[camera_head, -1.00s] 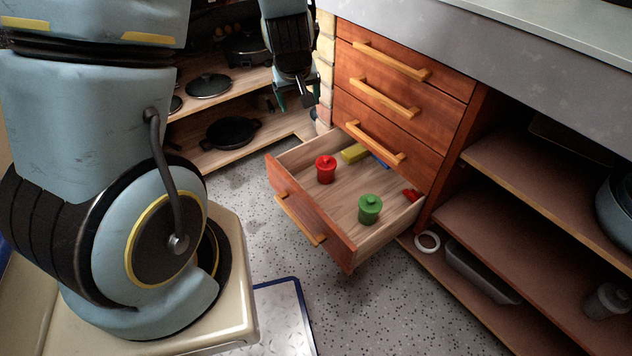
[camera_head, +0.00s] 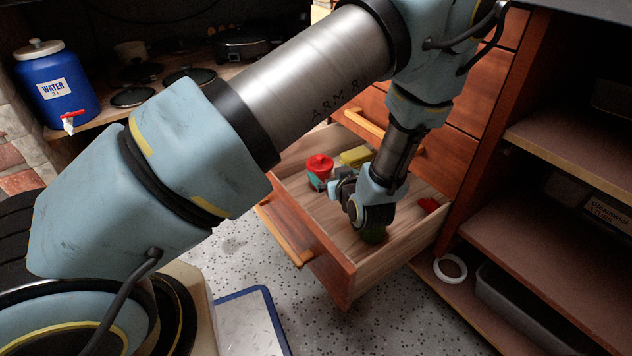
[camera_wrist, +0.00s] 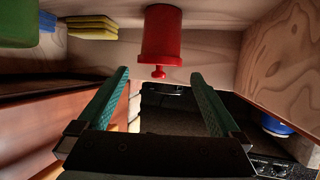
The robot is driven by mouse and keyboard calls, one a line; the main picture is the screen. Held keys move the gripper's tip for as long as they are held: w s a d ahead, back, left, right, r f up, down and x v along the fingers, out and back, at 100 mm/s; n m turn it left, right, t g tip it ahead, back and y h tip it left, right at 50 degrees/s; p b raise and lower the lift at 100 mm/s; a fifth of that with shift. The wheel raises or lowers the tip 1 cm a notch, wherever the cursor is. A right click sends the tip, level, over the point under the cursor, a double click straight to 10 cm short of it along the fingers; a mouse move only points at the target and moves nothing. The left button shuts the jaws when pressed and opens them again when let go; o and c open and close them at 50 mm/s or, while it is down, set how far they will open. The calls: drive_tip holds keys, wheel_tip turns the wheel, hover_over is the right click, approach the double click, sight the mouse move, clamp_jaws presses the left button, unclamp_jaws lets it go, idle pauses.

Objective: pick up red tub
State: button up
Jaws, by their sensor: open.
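The red tub (camera_head: 320,162) stands in the open drawer, toward its left side, with its lid and knob on. In the wrist view the red tub (camera_wrist: 161,38) appears upside down at top centre, its knob hanging between the fingertips. My gripper (camera_head: 319,182) is inside the drawer, right at the tub, and hides part of its lower body. In the wrist view my gripper (camera_wrist: 160,74) is open, one teal finger to each side of the tub with gaps; I cannot tell whether its body is between them.
The green tub (camera_head: 374,235) stands in the drawer, mostly hidden under my wrist. A yellow block (camera_head: 356,156) lies behind the red tub, and a small red item (camera_head: 429,204) lies at the right. The drawer front (camera_head: 300,240) and side walls enclose the space.

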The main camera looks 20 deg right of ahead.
sight(318, 162)
drive_tip(key=b+x, duration=0.3)
drive_tip(key=x, duration=0.7)
drive_tip(key=shift+w+f, duration=0.2)
drive_tip(key=shift+w, duration=0.05)
drive_tip(key=c, duration=0.9)
drive_tip(key=shift+r, duration=0.15)
drive_tip(key=shift+c, duration=0.2)
